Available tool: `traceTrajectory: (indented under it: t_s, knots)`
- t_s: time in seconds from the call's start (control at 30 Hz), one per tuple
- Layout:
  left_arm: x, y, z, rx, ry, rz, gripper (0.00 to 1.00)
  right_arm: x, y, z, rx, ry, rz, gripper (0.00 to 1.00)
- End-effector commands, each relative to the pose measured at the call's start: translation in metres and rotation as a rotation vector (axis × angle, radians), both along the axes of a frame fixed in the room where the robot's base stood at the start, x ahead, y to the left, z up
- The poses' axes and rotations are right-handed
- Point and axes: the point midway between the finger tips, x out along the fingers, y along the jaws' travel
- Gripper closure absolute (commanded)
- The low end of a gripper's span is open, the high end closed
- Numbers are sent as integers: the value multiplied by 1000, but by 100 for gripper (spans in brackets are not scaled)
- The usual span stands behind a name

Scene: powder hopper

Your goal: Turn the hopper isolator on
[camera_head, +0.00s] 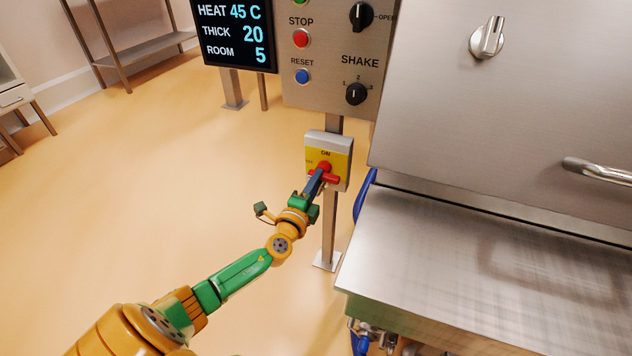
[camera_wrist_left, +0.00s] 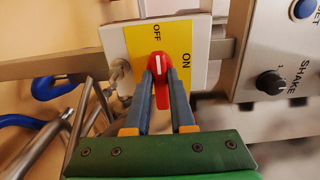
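The hopper isolator (camera_head: 343,146) is a grey box with a yellow plate on a post beside the hopper. Its "ON" mark is at the top in the head view and its "OFF" mark at the left. The red handle (camera_head: 333,179) lies roughly level there. In the left wrist view, the handle (camera_wrist_left: 160,88) has its white line towards "OFF", and "ON" is to the right. My left gripper (camera_head: 319,178) is at the handle, its two fingers (camera_wrist_left: 160,76) on either side and close against it. The fingers hide part of the handle. My right gripper is not in view.
The control panel (camera_head: 325,80) with stop, reset and shake controls hangs above the isolator. The steel hopper (camera_head: 455,255) stands close on the right, with a blue handle (camera_head: 363,193) at its edge. The floor to the left is clear.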

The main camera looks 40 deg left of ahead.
Motion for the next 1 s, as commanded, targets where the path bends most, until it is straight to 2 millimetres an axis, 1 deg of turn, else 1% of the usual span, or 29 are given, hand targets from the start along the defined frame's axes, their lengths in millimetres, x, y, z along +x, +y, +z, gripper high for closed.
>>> traceTrajectory:
  t_s: [0.27, 0.47, 0.67, 1.0]
  knots:
    - [0, 0, 0, 5, 2, 0, 100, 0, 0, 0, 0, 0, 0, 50]
    - [0, 0, 0, 57, 15, 0, 100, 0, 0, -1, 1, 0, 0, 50]
    - [0, 0, -1, 188, 46, 0, 100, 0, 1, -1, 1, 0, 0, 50]
    - [0, 0, 0, 501, 121, 0, 100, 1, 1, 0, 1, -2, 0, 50]
